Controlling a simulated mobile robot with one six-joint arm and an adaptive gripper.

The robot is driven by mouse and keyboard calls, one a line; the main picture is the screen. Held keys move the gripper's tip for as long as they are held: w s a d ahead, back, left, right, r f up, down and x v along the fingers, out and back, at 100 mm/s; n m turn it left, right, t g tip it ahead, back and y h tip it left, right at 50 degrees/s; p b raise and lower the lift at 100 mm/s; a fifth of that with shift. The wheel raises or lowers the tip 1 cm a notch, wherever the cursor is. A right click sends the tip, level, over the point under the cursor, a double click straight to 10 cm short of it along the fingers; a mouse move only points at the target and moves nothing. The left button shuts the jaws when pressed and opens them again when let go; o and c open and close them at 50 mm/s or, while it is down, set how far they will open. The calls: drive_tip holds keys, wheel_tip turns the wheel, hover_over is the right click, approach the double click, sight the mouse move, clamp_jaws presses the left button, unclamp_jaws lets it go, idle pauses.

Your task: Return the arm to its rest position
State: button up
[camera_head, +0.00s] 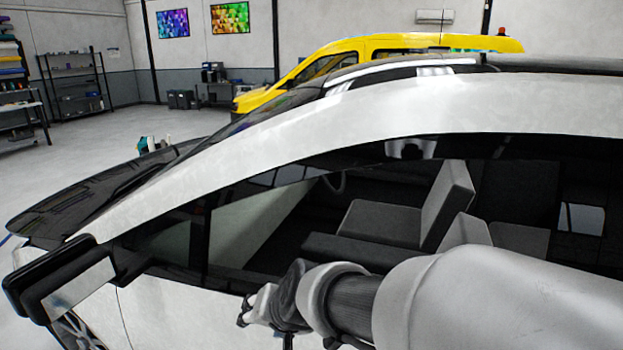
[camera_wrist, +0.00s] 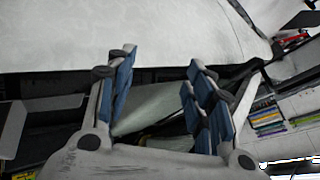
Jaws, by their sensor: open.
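My arm reaches in from the lower right in the head view, in front of the white car's (camera_head: 330,125) side windows. Its end lies low in the middle of that view, where the fingers cannot be made out. In the wrist view my gripper (camera_wrist: 160,95) has its two blue-padded fingers spread apart. Nothing is held between them. The car's pale body panel (camera_wrist: 120,30) fills the top of the wrist view beyond the fingertips. A dark window area (camera_wrist: 50,110) lies behind the left finger. I cannot tell the exact gap between the gripper and the car.
The car's side mirror (camera_head: 65,280) juts out at the lower left. Grey seats (camera_head: 400,215) show through the window. A yellow vehicle (camera_head: 330,60) stands behind. Shelves (camera_head: 75,85) line the left wall, with open floor before them. Shelves with colourful rolls (camera_wrist: 268,120) show in the wrist view.

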drive_tip(key=s+d+r+g+h, duration=0.1)
drive_tip(key=s+d+h, duration=0.1)
drive_tip(key=s+d, duration=0.9)
drive_tip(key=s+d+r+n+g+h, duration=0.1)
drive_tip(key=s+d+h, duration=0.1)
drive_tip(key=s+d, duration=0.8)
drive_tip(key=shift+s+d+r+h, duration=0.3)
drive_tip(key=shift+s+d+r, duration=0.1)
drive_tip(key=shift+d, duration=0.35)
